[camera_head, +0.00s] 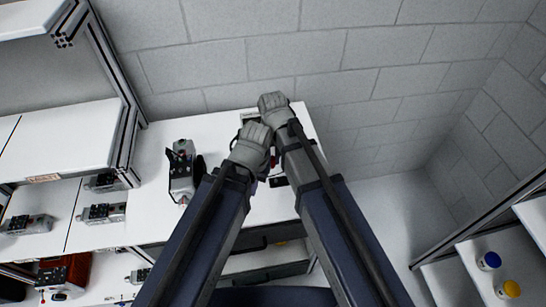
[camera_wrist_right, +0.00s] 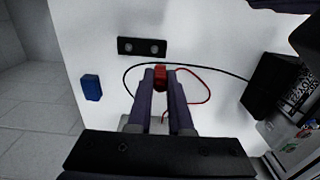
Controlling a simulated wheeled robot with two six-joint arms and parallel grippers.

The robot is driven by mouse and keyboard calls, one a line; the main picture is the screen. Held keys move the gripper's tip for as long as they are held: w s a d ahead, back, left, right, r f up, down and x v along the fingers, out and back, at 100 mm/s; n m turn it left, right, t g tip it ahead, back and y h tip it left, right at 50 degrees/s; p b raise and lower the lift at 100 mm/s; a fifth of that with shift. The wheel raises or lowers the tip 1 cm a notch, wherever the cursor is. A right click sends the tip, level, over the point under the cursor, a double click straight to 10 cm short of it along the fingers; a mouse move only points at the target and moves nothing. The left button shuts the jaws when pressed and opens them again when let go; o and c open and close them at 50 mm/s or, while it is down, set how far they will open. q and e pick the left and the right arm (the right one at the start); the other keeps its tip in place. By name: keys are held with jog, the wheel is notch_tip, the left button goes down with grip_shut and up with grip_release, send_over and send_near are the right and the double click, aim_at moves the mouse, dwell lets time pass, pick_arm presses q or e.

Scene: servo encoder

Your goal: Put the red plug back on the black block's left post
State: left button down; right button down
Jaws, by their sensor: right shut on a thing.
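The red plug (camera_wrist_right: 160,78) is between the fingertips of my right gripper (camera_wrist_right: 159,85) in the right wrist view, and the gripper is shut on it. A red lead curves from it over the white surface. The black block (camera_wrist_right: 142,47), with two round grey posts, lies just above the fingertips in that view, apart from the plug. In the head view my right wrist (camera_head: 272,105) hides the plug. A small black piece (camera_head: 278,182) between my forearms looks like the block. My left gripper (camera_head: 252,145) is beside the right arm, its fingers hidden.
A blue block (camera_wrist_right: 91,87) lies near the table edge at the left of the wrist view. A black instrument box (camera_wrist_right: 275,85) stands at the right, with a black cable. A grey device (camera_head: 182,172) stands on the white table (camera_head: 160,135), left of my arms.

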pick_arm(q)
jog(key=shift+d+f, duration=0.2)
jog(key=shift+d, duration=0.3)
pick_arm(e)
jog(key=shift+d+f, duration=0.25)
jog(key=shift+d, duration=0.35)
pick_arm(q)
jog(key=shift+f, duration=0.2)
pick_arm(e)
jog(key=shift+f, duration=0.15)
